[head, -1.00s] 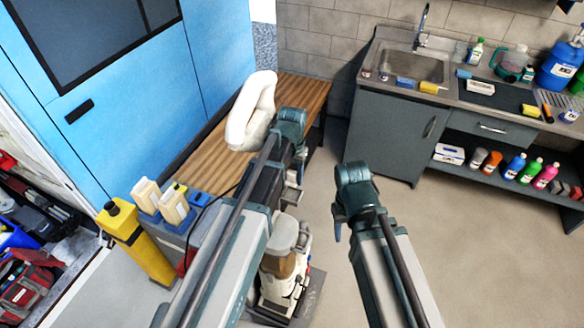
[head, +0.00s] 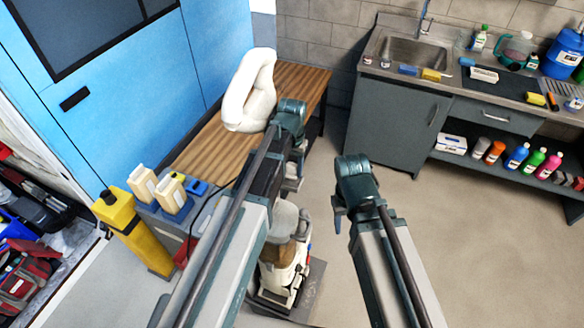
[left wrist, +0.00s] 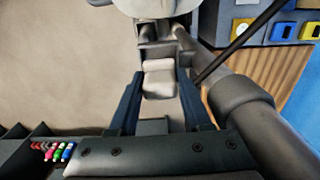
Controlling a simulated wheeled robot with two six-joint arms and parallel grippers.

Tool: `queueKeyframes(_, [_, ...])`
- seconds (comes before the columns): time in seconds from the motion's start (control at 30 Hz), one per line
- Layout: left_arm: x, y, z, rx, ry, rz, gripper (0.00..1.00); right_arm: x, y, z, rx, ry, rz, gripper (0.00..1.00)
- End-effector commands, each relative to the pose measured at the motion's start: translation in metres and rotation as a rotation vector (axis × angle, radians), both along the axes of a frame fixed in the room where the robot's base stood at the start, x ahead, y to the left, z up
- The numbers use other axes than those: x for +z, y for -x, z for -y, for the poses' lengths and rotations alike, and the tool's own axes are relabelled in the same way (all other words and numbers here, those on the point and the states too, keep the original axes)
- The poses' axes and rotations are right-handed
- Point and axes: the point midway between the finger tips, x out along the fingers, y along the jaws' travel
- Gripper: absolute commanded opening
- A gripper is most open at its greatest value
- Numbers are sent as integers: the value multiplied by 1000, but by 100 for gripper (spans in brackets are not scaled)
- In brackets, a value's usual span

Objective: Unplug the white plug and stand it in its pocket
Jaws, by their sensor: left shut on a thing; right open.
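My left gripper (left wrist: 157,88) has its two dark blue fingers on either side of a small whitish block, which looks like the white plug (left wrist: 158,75). In the head view my left gripper (head: 294,180) hangs low beside the upright machine, with a pale piece at its tips. The plug's outline is mostly hidden there by my arm. My right gripper (head: 340,215) is open and empty over the floor, to the right of the machine. I cannot tell which opening is the plug's pocket.
A white and brown upright machine (head: 283,265) stands below my left arm. A grey cart to its left carries cream bottles (head: 170,195) and a dark cable.

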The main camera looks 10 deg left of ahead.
Motion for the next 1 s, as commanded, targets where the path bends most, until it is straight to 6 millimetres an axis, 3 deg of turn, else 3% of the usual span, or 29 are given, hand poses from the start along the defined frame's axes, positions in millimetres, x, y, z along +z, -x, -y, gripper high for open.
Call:
queueKeyframes(0.4, [-31,0,0,0,0,0,0,-31,0,0,2,1,0,50])
queueKeyframes(0.97, [-33,2,0,0,0,-4,0,-34,0,0,2,1,0,50])
queueKeyframes(1.0, [-34,2,0,0,0,-5,54,-34,0,0,2,1,0,50])
